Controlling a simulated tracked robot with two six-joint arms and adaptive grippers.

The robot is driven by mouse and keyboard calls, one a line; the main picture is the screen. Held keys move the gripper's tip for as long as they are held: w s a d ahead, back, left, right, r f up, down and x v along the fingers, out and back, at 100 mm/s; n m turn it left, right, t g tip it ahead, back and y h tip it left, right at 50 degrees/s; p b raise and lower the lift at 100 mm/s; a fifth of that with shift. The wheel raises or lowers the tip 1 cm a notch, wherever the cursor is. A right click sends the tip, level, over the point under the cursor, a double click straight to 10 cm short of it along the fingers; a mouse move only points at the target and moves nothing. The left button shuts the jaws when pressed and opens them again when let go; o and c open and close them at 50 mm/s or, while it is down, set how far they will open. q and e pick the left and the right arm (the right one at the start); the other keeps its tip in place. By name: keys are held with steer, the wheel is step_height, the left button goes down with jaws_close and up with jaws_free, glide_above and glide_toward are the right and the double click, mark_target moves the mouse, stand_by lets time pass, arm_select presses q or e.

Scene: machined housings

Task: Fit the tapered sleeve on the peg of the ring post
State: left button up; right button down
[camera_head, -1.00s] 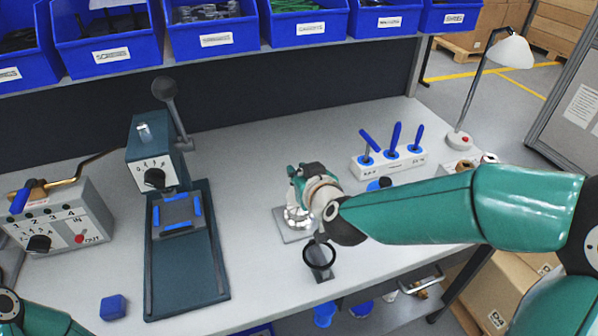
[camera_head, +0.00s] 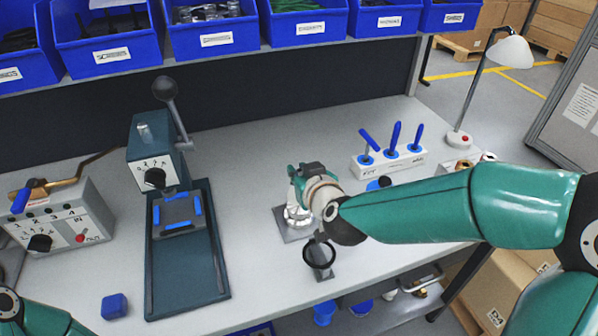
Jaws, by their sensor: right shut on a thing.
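My right gripper (camera_head: 298,211) is above a square grey plate (camera_head: 282,228) at the middle front of the bench. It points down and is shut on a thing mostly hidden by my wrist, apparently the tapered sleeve. Shiny metal (camera_head: 296,221) shows just under the gripper; I cannot tell whether it is the sleeve or a part on the plate. A black ring on a short stand (camera_head: 319,266), seemingly the ring post, is just in front of the gripper. I cannot make out its peg. Of my left arm, only a link shows at the lower left; its gripper is out of view.
A dark green lever press (camera_head: 187,266) stands left of centre, with a switch box (camera_head: 62,222) further left. A blue block (camera_head: 114,306) lies at the front edge. A white rack with blue-handled tools (camera_head: 388,161) and a lamp (camera_head: 458,139) stand behind my right forearm. Bench between press and gripper is clear.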

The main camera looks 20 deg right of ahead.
steer(key=shift+f+b, duration=1.3)
steer(key=shift+f, duration=0.25)
stand_by(0.8)
steer(key=c, duration=1.1)
jaws_free()
steer(key=shift+o, duration=0.2)
steer(key=shift+s+r, duration=0.1)
steer(key=v, duration=1.1)
steer(key=shift+s, duration=0.35)
